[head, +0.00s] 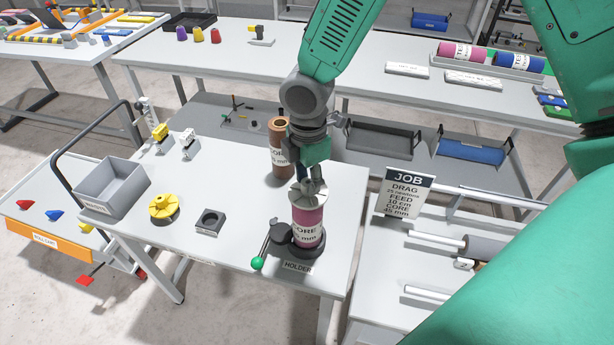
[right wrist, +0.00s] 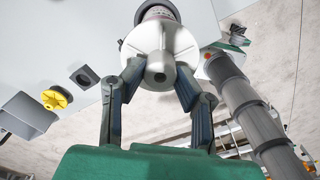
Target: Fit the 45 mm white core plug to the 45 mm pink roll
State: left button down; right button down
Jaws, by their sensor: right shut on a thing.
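The pink roll (head: 308,218), marked CORE and mm, stands upright in the black holder (head: 306,250) on the bench. The white core plug (head: 297,194) is at the roll's top end; it also shows in the right wrist view (right wrist: 160,42) as a pale round disc with a central knob. My right gripper (head: 312,184) comes down from above and is shut on the plug, with a finger at each side of its knob in the right wrist view (right wrist: 158,78). I cannot tell how far the plug sits in the core. My left gripper is not in view.
A brown core roll (head: 278,150) stands behind the gripper. A yellow plug (head: 164,206), a black square block (head: 209,222) and a grey bin (head: 112,188) are to the left. The holder has a green-knobbed lever (head: 257,263). A JOB sign (head: 408,192) stands at the right.

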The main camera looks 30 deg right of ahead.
aim_at(308, 182)
jog(key=shift+f, duration=0.25)
jog(key=c, duration=1.1)
grip_release()
jog(key=shift+c, duration=0.2)
jog(key=shift+r, duration=0.25)
notch_tip(308, 182, up, 11)
jog(key=shift+r, duration=0.2)
jog(key=shift+w, duration=0.1)
